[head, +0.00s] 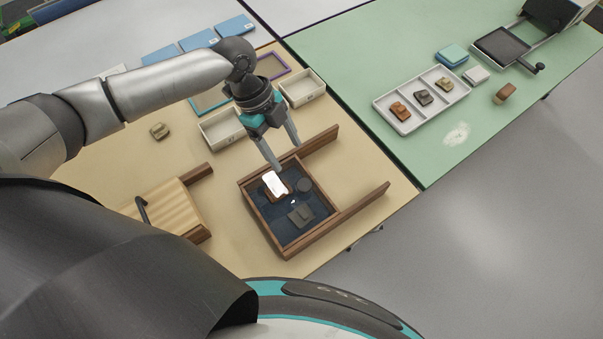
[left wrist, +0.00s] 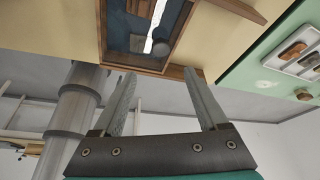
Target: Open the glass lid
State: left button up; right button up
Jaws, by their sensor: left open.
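A wooden display case (head: 249,208) with a dark blue floor stands on the tan table. Its glass lid (head: 275,184) is clear and shows mainly as a bright white glare; the lid's edges are hard to make out. The glare also shows in the left wrist view (left wrist: 155,28). Several dark pieces, one a grey sherd (head: 300,214), lie in the case. Two wooden rails run from the case to the upper right. My left gripper (head: 282,152) is open and empty, with its fingertips near the case's back edge. Whether they touch it is unclear. My right gripper is out of view.
Open cream trays (head: 221,130) stand behind the case. A slatted wooden block (head: 165,215) with a dark handle stands left of it, with a small sherd (head: 159,131) farther back. A white tray of sherds (head: 404,126) lies on the green table. The table between the rails is clear.

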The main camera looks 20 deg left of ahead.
aim_at(304, 185)
pick_arm(q)
jog(key=b+x, duration=0.1)
jog(key=x, duration=1.1)
jog(key=shift+a, duration=0.1)
grip_shut()
dwell(1.0)
